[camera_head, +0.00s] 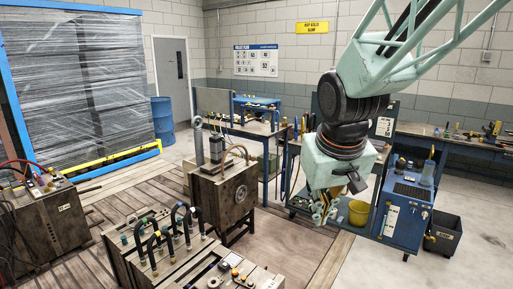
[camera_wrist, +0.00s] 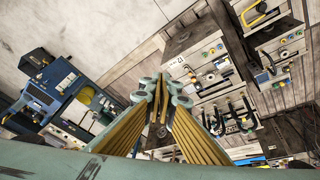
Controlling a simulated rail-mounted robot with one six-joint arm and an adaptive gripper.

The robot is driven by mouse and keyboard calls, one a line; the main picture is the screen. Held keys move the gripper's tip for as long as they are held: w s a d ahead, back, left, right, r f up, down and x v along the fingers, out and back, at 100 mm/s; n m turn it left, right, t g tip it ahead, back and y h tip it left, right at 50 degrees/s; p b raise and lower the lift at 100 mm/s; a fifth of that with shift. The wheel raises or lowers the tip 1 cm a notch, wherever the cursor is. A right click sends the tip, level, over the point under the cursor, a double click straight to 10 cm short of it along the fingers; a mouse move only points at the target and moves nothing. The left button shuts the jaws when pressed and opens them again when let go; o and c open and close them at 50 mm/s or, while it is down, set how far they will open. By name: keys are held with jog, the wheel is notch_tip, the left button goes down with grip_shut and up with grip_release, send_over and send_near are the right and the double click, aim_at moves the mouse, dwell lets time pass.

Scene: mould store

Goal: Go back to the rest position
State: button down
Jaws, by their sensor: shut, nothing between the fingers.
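My gripper (camera_head: 325,212) hangs at the end of my pale green arm, right of centre in the head view. It is in front of the workbench and beside the blue cabinet. In the wrist view my gripper (camera_wrist: 163,85) has its yellow-padded fingers together, with nothing held between them. The floor and equipment lie well below the fingers.
Wooden mould boxes (camera_head: 160,250) with dark curved handles stand at the front, and a taller box (camera_head: 225,190) behind them. A blue cabinet (camera_head: 405,215), a dark bin (camera_head: 443,233) and a yellow bucket (camera_head: 359,212) stand right. Bare floor (camera_head: 480,240) lies at far right.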

jog(key=s+d+r, duration=0.1)
jog(key=s+r, duration=0.1)
jog(key=s, duration=0.8)
jog(key=s+d+r+m, duration=0.1)
jog(key=s+d+r, duration=0.1)
jog(key=s, duration=0.8)
jog(key=s+d+r, duration=0.2)
jog(key=s, duration=0.8)
jog(key=shift+m, duration=0.4)
jog(key=shift+d, duration=0.1)
jog(key=w+f+m+h+b, duration=0.2)
jog(key=w+f+m, duration=0.15)
jog(key=w, duration=1.85)
jog(key=w+a+f+b, duration=0.1)
jog(key=w+a+f, duration=0.45)
jog(key=w, duration=0.35)
jog(key=w+a+f+b, duration=0.1)
jog(key=w+a+f, duration=0.3)
jog(key=w+f, duration=0.4)
jog(key=w+a+f, duration=0.4)
jog(key=a+f, duration=0.4)
jog(key=f, duration=0.5)
jog(key=w+a+f+m+b, duration=0.1)
jog(key=w+a+f, duration=0.4)
jog(key=f, duration=0.9)
jog(key=w+a+f+m+b, duration=0.1)
jog(key=w+a+f, duration=0.4)
jog(key=a+f, duration=0.7)
jog(key=shift+f, duration=0.8)
